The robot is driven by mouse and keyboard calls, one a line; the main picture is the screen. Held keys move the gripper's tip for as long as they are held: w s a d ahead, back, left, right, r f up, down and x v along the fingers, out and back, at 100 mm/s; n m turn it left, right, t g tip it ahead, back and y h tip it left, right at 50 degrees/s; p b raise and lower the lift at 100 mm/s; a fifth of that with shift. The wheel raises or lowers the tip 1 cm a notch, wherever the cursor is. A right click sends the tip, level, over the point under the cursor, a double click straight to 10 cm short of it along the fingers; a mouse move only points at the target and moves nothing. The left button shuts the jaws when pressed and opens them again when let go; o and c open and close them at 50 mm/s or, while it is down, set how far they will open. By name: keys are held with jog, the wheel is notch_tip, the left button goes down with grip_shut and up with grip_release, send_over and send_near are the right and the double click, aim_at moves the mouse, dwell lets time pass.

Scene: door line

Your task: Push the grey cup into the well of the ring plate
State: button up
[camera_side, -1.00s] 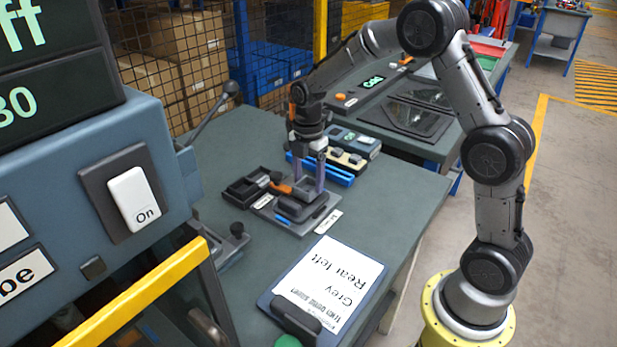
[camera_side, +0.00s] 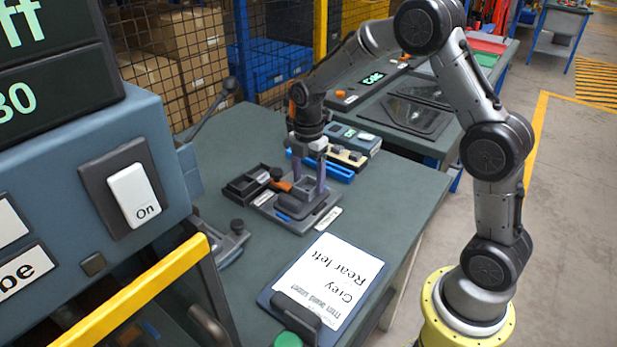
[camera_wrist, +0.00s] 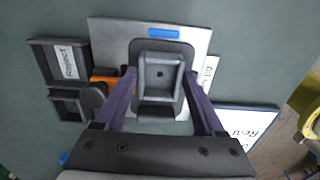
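The grey cup (camera_wrist: 160,75) is a small squarish open cup with a dark hole in its floor, seen from above in the wrist view. It sits within the dark rounded ring plate (camera_wrist: 160,47), which lies on a light grey base (camera_wrist: 110,35) with a blue strip.
An orange clamp (camera_wrist: 104,78) with a dark knob reaches in from the left. A dark two-part reject tray (camera_side: 242,187) stands beside the base. A blue rail (camera_side: 325,168) and small devices lie behind. A clipboard (camera_side: 325,280) lies in front; the table's right side is clear.

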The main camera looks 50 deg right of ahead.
jog(key=o, duration=0.4)
jog(key=shift+c, duration=0.2)
jog(key=shift+r, duration=0.1)
notch_tip(320, 180, up, 14)
jog(key=shift+f, duration=0.2)
